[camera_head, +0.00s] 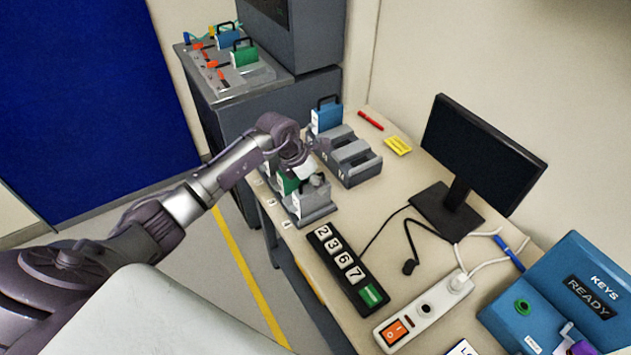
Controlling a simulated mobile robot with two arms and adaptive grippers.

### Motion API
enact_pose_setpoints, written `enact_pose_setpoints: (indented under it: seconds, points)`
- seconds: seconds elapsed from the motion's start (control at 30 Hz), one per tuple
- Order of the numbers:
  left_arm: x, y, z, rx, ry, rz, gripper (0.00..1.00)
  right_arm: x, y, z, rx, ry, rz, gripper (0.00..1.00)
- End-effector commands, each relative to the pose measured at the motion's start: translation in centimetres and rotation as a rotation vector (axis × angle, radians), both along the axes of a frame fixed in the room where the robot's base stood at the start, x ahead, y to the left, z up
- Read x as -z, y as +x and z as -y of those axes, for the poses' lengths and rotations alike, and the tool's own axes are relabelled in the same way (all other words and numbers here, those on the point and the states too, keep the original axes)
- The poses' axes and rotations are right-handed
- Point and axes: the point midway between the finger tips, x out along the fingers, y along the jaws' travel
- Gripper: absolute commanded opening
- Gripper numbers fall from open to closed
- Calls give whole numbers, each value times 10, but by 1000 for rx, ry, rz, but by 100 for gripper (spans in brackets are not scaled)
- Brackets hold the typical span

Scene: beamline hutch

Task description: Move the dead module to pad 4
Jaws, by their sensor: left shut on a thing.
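My left gripper (308,172) reaches in from the left over the near-left edge of the table. It is shut on a green module (288,184), which my gripper and wrist partly cover. The module is at the row of grey pads (316,212) along that edge; I cannot tell whether it rests on a pad or hangs just above. The white labels beside the pads are too small to read, so I cannot tell which pad is 4. A blue module (326,119) with a black handle stands in the grey slotted rack (366,170) behind. My right gripper is not in view.
A black number strip (349,271), a power strip (425,311), a monitor (484,150) with cables and a blue key box (560,295) occupy the table's front and right. A red pen (370,121) and yellow notes (398,146) lie behind. A cabinet (233,82) holds more modules.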

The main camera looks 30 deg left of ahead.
Motion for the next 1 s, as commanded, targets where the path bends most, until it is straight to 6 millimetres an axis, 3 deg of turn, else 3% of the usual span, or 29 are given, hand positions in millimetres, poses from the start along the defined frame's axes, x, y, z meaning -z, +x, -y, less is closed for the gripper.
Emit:
enact_pose_setpoints:
  seconds: [0.27,0.3,0.43,0.77,1.0]
  points:
    - [2,1,0,-1,0,2,0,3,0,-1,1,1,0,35]
    - [2,1,0,-1,0,2,43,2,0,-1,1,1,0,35]
    - [2,1,0,-1,0,2,65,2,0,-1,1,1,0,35]
    - [2,-1,-1,0,1,0,66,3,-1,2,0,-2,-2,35]
    - [-29,-9,-11,-1,4,5,66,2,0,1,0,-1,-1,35]
